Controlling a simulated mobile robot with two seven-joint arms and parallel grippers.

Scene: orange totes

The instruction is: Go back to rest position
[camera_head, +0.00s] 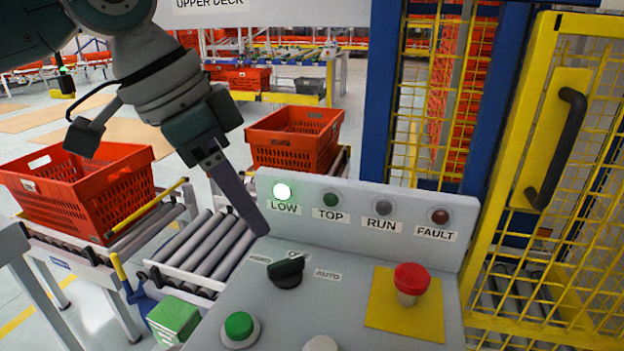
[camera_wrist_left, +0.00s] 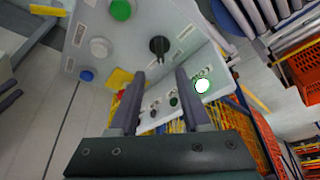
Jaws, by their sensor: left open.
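My left gripper (camera_head: 243,203) hangs in front of the left part of the control panel (camera_head: 340,262), above the selector knob. It also shows in the left wrist view (camera_wrist_left: 157,80), where its two fingers are apart with nothing between them. The black selector knob (camera_head: 286,271) sits below the fingertips, apart from them as seen in the left wrist view. The white LOW lamp (camera_head: 282,191) is lit; the TOP, RUN and FAULT lamps look unlit. My right gripper is in neither view.
A red emergency button (camera_head: 411,281) and a green button (camera_head: 239,327) stick up from the panel. Orange totes (camera_head: 88,190) (camera_head: 294,139) stand on roller conveyors (camera_head: 205,245) to the left and behind. A yellow mesh gate (camera_head: 545,190) with a black handle (camera_head: 557,150) stands at right.

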